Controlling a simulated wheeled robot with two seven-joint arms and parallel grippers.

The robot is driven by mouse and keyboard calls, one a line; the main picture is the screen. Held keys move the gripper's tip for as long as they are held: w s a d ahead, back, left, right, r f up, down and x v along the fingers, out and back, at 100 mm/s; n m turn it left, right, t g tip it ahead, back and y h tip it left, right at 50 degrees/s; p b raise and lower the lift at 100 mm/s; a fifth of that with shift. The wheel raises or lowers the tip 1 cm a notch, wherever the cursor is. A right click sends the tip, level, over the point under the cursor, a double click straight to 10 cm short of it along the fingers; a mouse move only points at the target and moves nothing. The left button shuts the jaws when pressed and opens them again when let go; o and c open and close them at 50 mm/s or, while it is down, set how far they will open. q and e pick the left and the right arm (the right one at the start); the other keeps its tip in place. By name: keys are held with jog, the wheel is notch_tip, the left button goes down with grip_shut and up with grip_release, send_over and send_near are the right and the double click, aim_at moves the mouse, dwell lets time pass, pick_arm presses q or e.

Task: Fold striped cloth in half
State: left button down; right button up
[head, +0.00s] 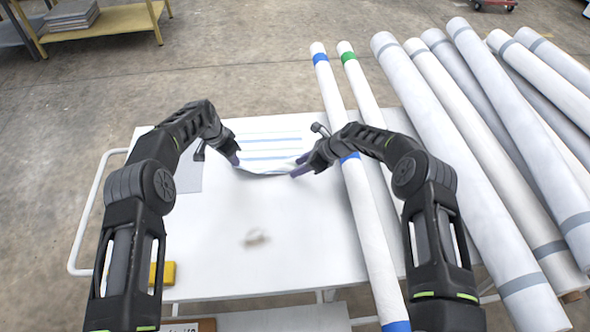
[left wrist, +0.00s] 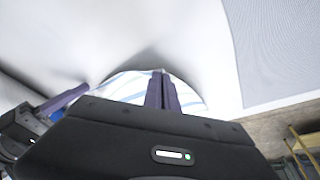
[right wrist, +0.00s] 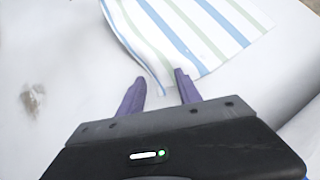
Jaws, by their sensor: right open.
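The striped cloth (head: 272,142), white with blue and pale green stripes, lies on the white table (head: 290,255). Its near edge sags in a curve between my two grippers. My left gripper (head: 236,160) is at the cloth's near left corner; in the left wrist view its purple fingers (left wrist: 162,78) are together on the cloth's edge, hiding what is between them. My right gripper (head: 295,173) is at the near right corner. In the right wrist view its fingers (right wrist: 160,78) are apart, with the cloth corner (right wrist: 163,90) between them, nearer the right finger.
Two long rolls with blue (head: 365,210) and green (head: 349,62) bands lie along the table's right side, close to my right arm. Several thicker rolls (head: 450,130) lie further right. A grey sheet (head: 188,176) is left of the cloth. A yellow block (head: 167,273) sits front left. The front middle is clear except a brownish smudge (head: 256,238).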

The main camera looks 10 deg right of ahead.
jog(key=shift+a+f, duration=0.1)
grip_shut()
dwell(1.2)
jog(key=shift+r, duration=2.5)
